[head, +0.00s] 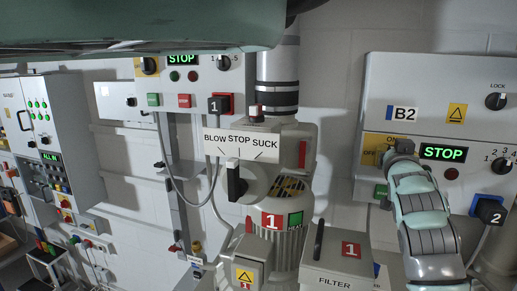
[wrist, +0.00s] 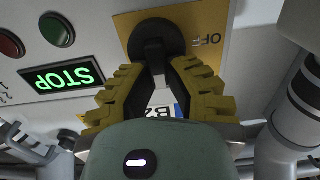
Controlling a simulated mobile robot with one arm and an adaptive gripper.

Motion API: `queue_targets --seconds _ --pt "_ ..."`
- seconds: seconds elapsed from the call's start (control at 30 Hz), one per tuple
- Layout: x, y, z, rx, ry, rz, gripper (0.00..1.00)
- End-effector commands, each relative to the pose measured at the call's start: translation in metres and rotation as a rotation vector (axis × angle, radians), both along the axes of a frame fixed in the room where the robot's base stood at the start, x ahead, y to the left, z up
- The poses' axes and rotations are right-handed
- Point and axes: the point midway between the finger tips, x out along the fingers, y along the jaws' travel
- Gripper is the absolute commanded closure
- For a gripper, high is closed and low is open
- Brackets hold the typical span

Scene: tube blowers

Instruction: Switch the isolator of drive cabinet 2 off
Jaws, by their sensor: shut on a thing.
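Drive cabinet 2 (head: 430,85), a grey box labelled B2, is at the right in the head view. Its isolator is a black rotary knob (wrist: 156,36) on a yellow plate (wrist: 200,30); OFF is readable on the plate in the wrist view. My gripper (wrist: 158,75) has its yellow-padded fingers on either side of the knob's handle and is shut on it. In the head view my gripper covers most of the knob and part of the plate (head: 371,146). Which mark the handle points at cannot be told. The cabinet's green display (head: 443,153) reads STOP.
Right of the isolator are a red button (head: 451,174), a selector (head: 501,165), a lock switch (head: 496,101) and a blue-backed plug marked 2 (head: 489,211). Blower 1 (head: 285,185) with its BLOW/STOP/SUCK lever and a filter box (head: 340,262) stand to the left.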

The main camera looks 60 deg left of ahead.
Motion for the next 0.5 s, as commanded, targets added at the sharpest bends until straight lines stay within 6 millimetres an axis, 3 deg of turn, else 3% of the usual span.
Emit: queue_targets --seconds 0.5 --pt "-0.0004 0.0009 -0.0102 -0.066 -0.056 -0.001 1.0"
